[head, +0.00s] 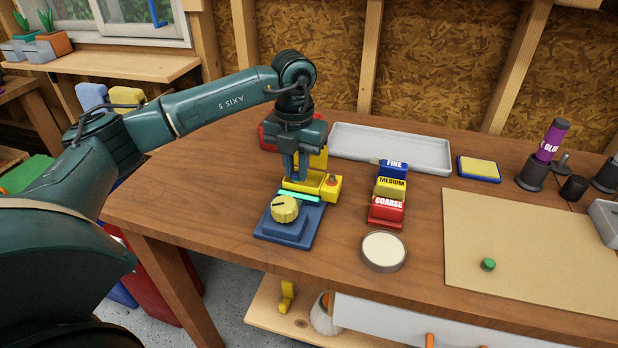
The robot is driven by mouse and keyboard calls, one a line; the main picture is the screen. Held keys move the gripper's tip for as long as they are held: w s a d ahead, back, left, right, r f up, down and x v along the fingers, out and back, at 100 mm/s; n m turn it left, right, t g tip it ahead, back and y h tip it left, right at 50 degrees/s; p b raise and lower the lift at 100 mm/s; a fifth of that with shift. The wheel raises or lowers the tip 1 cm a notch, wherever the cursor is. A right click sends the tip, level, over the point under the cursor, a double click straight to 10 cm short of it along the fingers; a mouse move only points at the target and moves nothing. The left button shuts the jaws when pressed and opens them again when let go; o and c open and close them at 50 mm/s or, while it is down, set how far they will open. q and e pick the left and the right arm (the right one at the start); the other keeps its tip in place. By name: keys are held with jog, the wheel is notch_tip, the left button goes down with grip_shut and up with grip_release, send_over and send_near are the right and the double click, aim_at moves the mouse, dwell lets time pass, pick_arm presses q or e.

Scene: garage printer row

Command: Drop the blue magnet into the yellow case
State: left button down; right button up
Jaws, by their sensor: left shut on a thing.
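The yellow case (312,187) stands near the left part of the workbench, just behind a blue device. It looks open, with a yellow upright part (319,158) behind my fingers. My left gripper (296,176) points straight down at the case, its fingertips over or just inside the left part of its opening; I cannot tell which. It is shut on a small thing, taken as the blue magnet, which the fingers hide. My right gripper is not in view.
A blue device with a yellow knob (285,208) stands in front. Right are FINE, MEDIUM and COARSE blocks (390,187) and a round dish (383,251). A grey tray (400,148) lies behind. A green disc (488,264) lies on a tan mat (540,240).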

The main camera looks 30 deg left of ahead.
pick_arm(q)
jog(key=c, duration=1.3)
grip_release()
notch_tip(320, 180, up, 13)
jog(key=shift+r, duration=0.1)
